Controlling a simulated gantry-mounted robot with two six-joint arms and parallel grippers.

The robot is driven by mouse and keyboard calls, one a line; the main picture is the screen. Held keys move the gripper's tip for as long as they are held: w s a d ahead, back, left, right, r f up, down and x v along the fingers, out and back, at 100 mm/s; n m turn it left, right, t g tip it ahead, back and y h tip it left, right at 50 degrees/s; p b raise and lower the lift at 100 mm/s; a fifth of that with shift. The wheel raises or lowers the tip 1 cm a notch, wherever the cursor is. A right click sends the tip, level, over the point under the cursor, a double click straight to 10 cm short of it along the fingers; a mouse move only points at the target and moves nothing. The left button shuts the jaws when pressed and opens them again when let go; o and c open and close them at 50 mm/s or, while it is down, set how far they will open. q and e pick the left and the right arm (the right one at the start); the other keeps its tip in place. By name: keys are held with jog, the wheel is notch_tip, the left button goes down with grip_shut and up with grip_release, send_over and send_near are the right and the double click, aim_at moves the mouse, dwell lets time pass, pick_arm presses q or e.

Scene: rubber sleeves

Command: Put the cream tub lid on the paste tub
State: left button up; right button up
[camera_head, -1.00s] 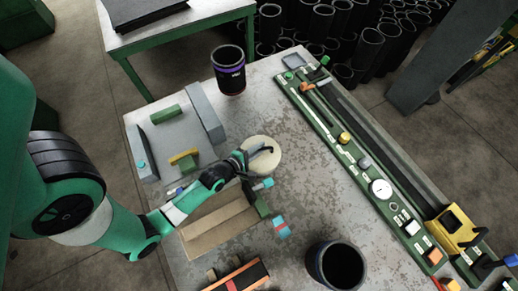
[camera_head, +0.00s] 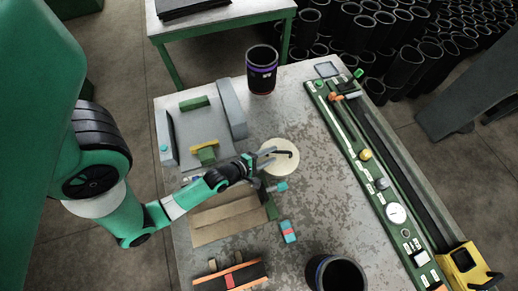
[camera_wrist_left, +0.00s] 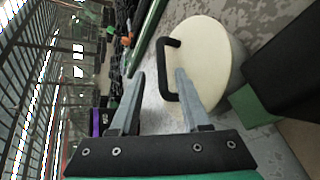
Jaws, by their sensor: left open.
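The cream lid (camera_head: 272,165) is a round disc with a black loop handle (camera_head: 294,153), near the middle of the table. My left gripper (camera_head: 262,157) is at the lid's left edge, by the handle. In the left wrist view, its open fingers (camera_wrist_left: 160,77) appear on either side of the handle bar (camera_wrist_left: 164,72), with the right finger over the lid (camera_wrist_left: 210,60). Contact cannot be told. A dark tub with a purple band (camera_head: 262,72) stands upright at the back. Another dark open tub (camera_head: 338,275) is at the front edge. I cannot tell which is the paste tub.
A green tool rack (camera_head: 376,185) runs along the right side. Grey blocks (camera_head: 232,110) and a tan board (camera_head: 226,222) lie to the left. A red-and-teal block (camera_head: 288,231) lies near the lid. Bare table is free right of the lid.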

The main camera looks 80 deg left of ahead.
pick_arm(q)
jog(key=v, duration=0.7)
jog(key=shift+s, duration=0.2)
jog(key=shift+d+r, duration=0.1)
jog(key=w+d+r+m+t+h, duration=0.1)
jog(key=w+r+m+t, duration=0.45)
jog(key=w+r, duration=0.75)
jog(key=w+d+r+m+t+h, duration=0.1)
jog(key=w+r+m+t+h, duration=0.1)
jog(key=w+r+m, duration=1.1)
jog(key=s+d+r+m+t+h, duration=0.1)
jog(key=d+r+m+t, duration=0.15)
jog(key=r, duration=0.75)
jog(key=s+d+r+m+t+h, duration=0.15)
jog(key=d+r, duration=0.25)
jog(key=r, duration=0.7)
jog(key=s+d+r+m+t+h, duration=0.1)
jog(key=s+d+r+m+t, duration=0.15)
jog(key=r, duration=0.65)
jog(key=s+d+r+m+t+h, duration=0.2)
jog(key=s+d+r+m, duration=0.2)
jog(key=r, duration=0.6)
notch_tip(320, 180, up, 21)
jog(key=p, duration=2.1)
jog(key=shift+r+p, duration=0.2)
jog(key=shift+p, duration=0.15)
